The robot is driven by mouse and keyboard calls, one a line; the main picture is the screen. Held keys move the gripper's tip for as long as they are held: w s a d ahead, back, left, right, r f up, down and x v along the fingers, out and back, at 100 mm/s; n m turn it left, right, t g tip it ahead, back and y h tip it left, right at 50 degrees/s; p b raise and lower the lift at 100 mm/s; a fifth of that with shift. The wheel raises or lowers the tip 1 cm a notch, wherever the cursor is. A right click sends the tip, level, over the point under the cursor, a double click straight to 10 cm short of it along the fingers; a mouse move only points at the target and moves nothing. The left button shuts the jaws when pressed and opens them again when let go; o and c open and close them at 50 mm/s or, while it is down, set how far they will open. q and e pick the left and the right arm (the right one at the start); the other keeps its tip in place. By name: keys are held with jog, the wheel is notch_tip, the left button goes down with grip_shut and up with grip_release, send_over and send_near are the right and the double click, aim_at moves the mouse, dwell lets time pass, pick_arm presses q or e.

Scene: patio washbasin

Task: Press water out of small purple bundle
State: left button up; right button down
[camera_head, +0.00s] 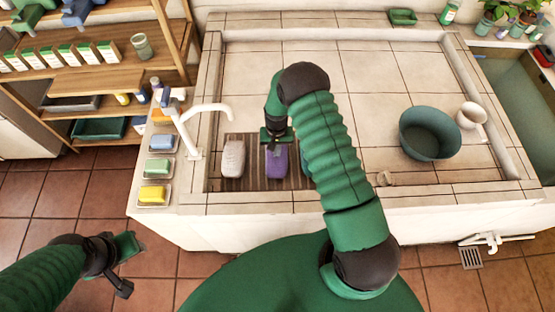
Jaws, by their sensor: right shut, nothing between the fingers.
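The small purple bundle (276,166) lies on a brown slatted rack (254,183) at the near left of the tiled basin. My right gripper (275,150) is shut and points down at the bundle's far end. It overlaps that end in the picture; I cannot tell whether it touches. Its arm crosses the middle of the view. A pale grey bundle (233,158) lies left of the purple one. A teal bundle (305,163) to the right is mostly hidden behind my arm. My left gripper (128,262) is low at the left, away from the basin; its fingers are unclear.
A white faucet (192,133) rises at the rack's left. Soap dishes (154,193) line the left ledge. A dark teal bowl (430,135) and a white cup (471,115) stand at the right. Wooden shelves (120,79) are at the back left. The basin's middle is clear.

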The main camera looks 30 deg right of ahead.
jog(key=shift+f+b, duration=0.4)
jog(key=shift+f, duration=0.2)
jog(key=shift+s, duration=0.1)
dwell(0.5)
jog(key=shift+s+a+f, duration=0.15)
jog(key=shift+s+f, duration=0.05)
dwell(1.8)
notch_tip(320, 180, up, 8)
jog(key=p, duration=0.5)
jog(key=shift+w+r, duration=0.15)
jog(key=shift+w, duration=0.15)
